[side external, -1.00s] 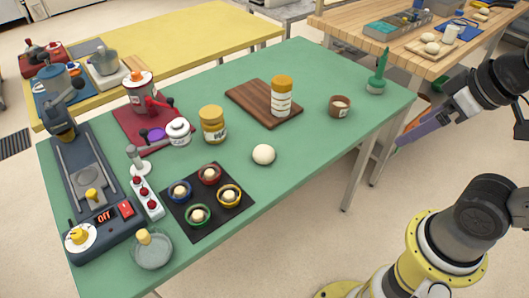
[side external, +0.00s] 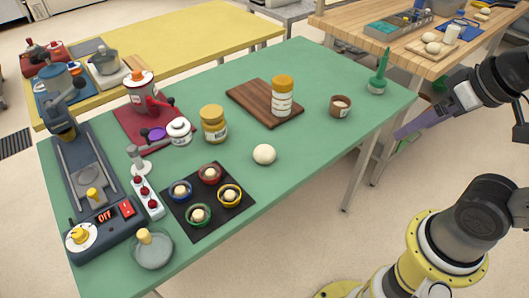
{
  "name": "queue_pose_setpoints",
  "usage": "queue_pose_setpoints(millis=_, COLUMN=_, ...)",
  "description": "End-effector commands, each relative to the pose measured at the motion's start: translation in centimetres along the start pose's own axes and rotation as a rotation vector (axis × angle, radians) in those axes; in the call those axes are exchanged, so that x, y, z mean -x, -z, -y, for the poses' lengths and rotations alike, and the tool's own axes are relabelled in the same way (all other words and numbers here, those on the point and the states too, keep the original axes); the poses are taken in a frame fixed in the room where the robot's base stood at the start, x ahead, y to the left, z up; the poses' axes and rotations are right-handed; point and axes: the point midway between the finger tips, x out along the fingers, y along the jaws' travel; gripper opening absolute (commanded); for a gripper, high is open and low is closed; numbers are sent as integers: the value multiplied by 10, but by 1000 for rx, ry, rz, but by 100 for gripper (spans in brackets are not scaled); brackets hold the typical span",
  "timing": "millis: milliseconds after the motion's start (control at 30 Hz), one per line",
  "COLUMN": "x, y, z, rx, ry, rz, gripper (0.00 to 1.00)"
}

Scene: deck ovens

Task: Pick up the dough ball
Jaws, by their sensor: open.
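The dough ball (side external: 264,154) is a round, cream-white lump. It sits alone on the green table (side external: 330,70), near the front edge at the middle. My gripper (side external: 399,136) is at the right, at the end of my arm, with its purple fingers pointing left and down past the table's right edge. It is open, far from the dough ball, and nothing shows in it.
A jar (side external: 214,124) stands behind and left of the ball. A brown board (side external: 245,96) bears a yellow-lidded jar (side external: 282,94). A brown cup (side external: 341,106) and green bottle (side external: 378,72) stand right. A black mat (side external: 222,216) with coloured rings lies front left.

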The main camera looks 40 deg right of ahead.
Motion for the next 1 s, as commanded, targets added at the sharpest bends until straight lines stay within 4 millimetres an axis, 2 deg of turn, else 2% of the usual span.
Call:
queue_pose_setpoints(millis=100, x=15, y=26, z=8, rx=-225, ry=21, rz=-24, gripper=100)
queue_pose_setpoints(millis=267, x=22, y=74, z=26, rx=-552, ry=34, rz=16, gripper=100)
queue_pose_setpoints(millis=367, x=14, y=111, z=42, rx=-766, ry=25, rz=67, gripper=100)
queue_pose_setpoints(millis=467, x=-3, y=146, z=58, rx=-954, ry=2, rz=121, gripper=100)
queue_pose_setpoints(millis=600, x=-40, y=186, z=80, rx=-1164, ry=-53, rz=196, gripper=100)
queue_pose_setpoints(millis=733, x=-86, y=212, z=101, rx=-1308, ry=-120, rz=263, gripper=100)
queue_pose_setpoints(millis=867, x=-140, y=226, z=118, rx=-1383, ry=-195, rz=322, gripper=100)
queue_pose_setpoints(millis=1000, x=-191, y=224, z=130, rx=-1377, ry=-261, rz=376, gripper=100)
